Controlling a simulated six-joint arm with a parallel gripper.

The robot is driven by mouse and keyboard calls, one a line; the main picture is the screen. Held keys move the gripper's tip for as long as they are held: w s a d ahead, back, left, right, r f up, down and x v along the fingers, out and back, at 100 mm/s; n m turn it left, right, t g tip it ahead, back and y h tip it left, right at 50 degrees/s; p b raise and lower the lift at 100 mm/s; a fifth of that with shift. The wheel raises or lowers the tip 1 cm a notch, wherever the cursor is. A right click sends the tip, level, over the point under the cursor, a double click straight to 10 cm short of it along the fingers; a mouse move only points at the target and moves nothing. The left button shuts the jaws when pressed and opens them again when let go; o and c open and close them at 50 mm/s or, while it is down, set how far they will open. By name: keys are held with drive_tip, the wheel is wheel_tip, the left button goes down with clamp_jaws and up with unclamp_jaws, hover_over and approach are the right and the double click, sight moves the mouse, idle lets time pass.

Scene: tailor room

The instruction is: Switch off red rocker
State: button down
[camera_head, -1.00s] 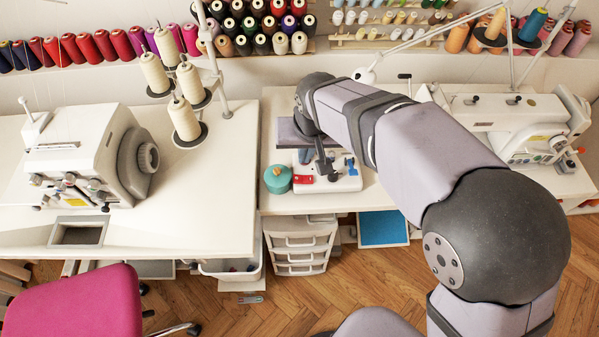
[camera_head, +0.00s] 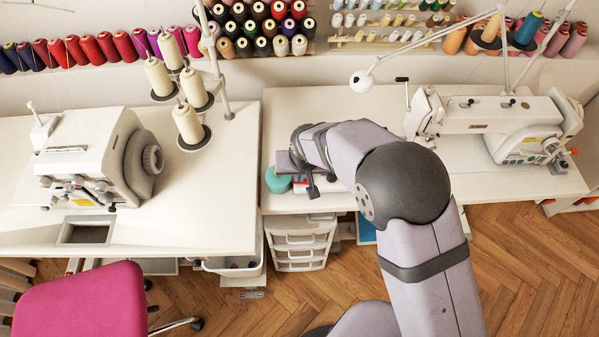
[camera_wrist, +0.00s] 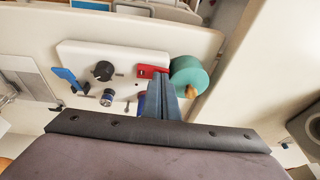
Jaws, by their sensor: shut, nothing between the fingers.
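The red rocker (camera_wrist: 152,71) sits on a white control panel (camera_wrist: 85,52) in the wrist view, close to a teal round object. In the head view a bit of the red rocker (camera_head: 300,187) shows beside my arm; most of the panel is hidden. My gripper (camera_wrist: 160,80) is shut and empty. Its blue-grey fingertips reach the lower right edge of the rocker in the wrist view and cover part of it. I cannot tell whether they touch it, nor which way the rocker is tipped.
The panel also carries a black knob (camera_wrist: 103,71), a blue lever (camera_wrist: 66,77) and a small metal-sided knob (camera_wrist: 107,97). The teal object (camera_wrist: 190,76) stands right beside the rocker.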

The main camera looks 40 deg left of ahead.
drive_tip(key=shift+f, duration=0.15)
drive_tip(key=shift+s+a+f+b, duration=0.1)
drive_tip(key=shift+f+b, duration=0.2)
drive_tip(key=shift+b, duration=0.25)
drive_tip(key=shift+r, duration=0.15)
drive_tip(key=shift+w+d+r+p, duration=0.2)
drive_tip(key=shift+w+d+p, duration=0.2)
drive_tip(key=shift+w+d, duration=0.15)
